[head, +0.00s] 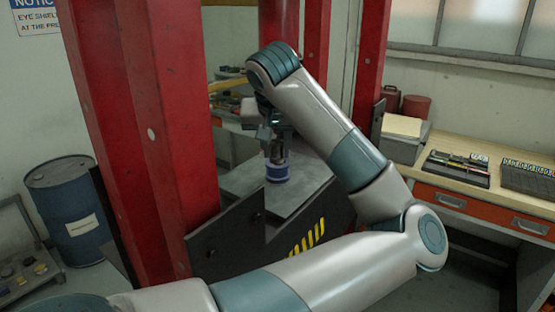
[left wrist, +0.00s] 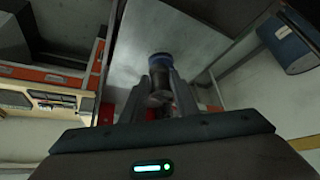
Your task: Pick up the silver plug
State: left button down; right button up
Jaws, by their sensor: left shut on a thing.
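My left gripper (head: 277,156) points down over the grey metal plate (head: 240,184) between the red columns. In the left wrist view its two fingers (left wrist: 160,86) are shut on the silver plug (left wrist: 158,98), a small metallic cylinder mostly hidden between them. A blue ring-like piece (head: 278,173) is just below the fingertips; it also shows beyond them in the left wrist view (left wrist: 160,59). Whether the plug still touches the blue piece, I cannot tell. My right gripper is not in view.
Thick red columns (head: 165,130) frame the plate on both sides. A dark panel with yellow stripes (head: 307,237) stands at its front. A blue drum (head: 68,210) is at the left. A workbench (head: 480,172) with tool trays is at the right.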

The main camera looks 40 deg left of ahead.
aim_at(276, 147)
pick_arm(q)
jog(key=shift+s+d+r+b, duration=0.25)
jog(key=shift+s+d+r, duration=0.25)
jog(key=shift+s, duration=0.1)
jog(key=shift+s+d+r+b, duration=0.2)
jog(key=shift+s+d+r, duration=0.25)
jog(key=shift+s, duration=0.15)
jog(key=shift+f, duration=0.1)
jog(key=shift+w, duration=0.1)
notch_tip(276, 147, up, 3)
jog(key=p, duration=0.2)
jog(key=shift+f+p, duration=0.15)
jog(key=shift+p, duration=0.25)
jog(key=shift+f, duration=0.1)
